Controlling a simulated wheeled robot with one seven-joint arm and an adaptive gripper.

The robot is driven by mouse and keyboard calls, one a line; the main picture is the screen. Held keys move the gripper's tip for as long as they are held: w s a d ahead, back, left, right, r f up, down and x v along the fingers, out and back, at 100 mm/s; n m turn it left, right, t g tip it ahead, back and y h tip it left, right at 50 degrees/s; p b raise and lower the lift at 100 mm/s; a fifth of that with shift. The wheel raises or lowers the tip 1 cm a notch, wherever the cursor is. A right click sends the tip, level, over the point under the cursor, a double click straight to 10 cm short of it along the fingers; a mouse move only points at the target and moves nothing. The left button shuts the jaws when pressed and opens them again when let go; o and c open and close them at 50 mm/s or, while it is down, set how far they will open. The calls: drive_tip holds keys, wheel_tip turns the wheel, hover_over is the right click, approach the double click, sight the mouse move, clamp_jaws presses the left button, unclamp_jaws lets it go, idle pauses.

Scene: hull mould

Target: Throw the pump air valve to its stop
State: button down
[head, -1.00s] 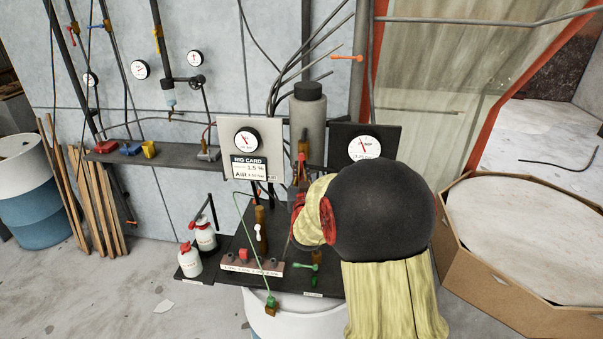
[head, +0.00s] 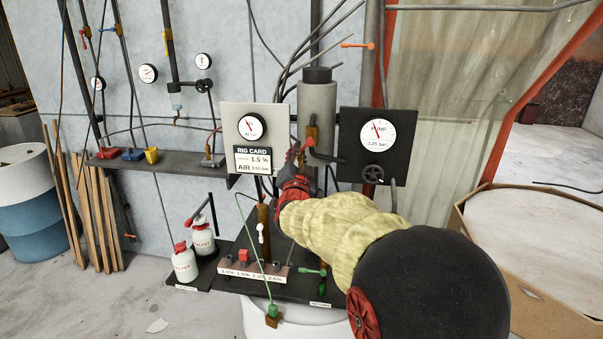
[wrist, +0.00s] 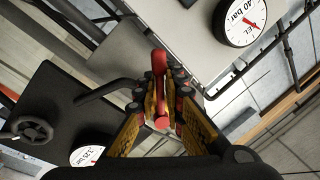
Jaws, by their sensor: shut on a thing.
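The red valve handle (wrist: 159,62) stands between the fingers of my gripper (wrist: 164,90) in the wrist view. The fingers are closed around it, one on each side. In the head view my gripper (head: 298,168) reaches up to the valve, which has a brass-coloured body (head: 313,132) in front of the grey cylinder. A bit of red handle (head: 303,146) shows just above the gripper. My arm and gripper hide the lower part of the valve. I cannot tell whether the handle is at a stop.
A black gauge panel (head: 402,160) with a handwheel (head: 374,173) stands just right of the gripper. A pale panel with the rig card (head: 253,160) is to the left. Two white bottles (head: 184,264) and a row of sockets (head: 243,272) sit below. A dark bar (wrist: 103,91) runs close beside the fingers.

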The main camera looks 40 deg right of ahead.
drive_tip(key=m+b, duration=0.3)
drive_tip(key=b, duration=0.1)
drive_tip(key=shift+w+a+r+h, duration=0.2)
drive_tip(key=shift+w+a+h, duration=0.1)
drive_tip(key=shift+w+h, duration=0.1)
drive_tip(key=m+b, duration=0.1)
drive_tip(key=r+m+b, duration=0.1)
drive_tip(key=m, duration=0.1)
drive_tip(key=shift+w+a+r+m+h+b, duration=0.1)
drive_tip(key=shift+w+a+m+h+b, duration=0.1)
drive_tip(key=shift+m+h+b, duration=0.15)
drive_tip(key=shift+r+m+g+h+b, duration=0.15)
drive_tip(key=shift+r+m+g+b, duration=0.15)
drive_tip(key=shift+m+b, duration=0.35)
drive_tip(key=shift+r+m+g+h+b, duration=0.15)
drive_tip(key=shift+r+m+b, duration=0.25)
drive_tip(key=shift+m, duration=0.6)
drive_tip(key=shift+r+m+g+h+b, duration=0.15)
drive_tip(key=shift+r+m+g+b, duration=0.2)
drive_tip(key=shift+m, duration=0.45)
drive_tip(key=shift+r, duration=0.1)
drive_tip(key=c, duration=1.9)
unclamp_jaws()
drive_tip(key=shift+a, duration=0.1)
drive_tip(key=v, duration=1.2)
drive_tip(key=shift+w, duration=0.1)
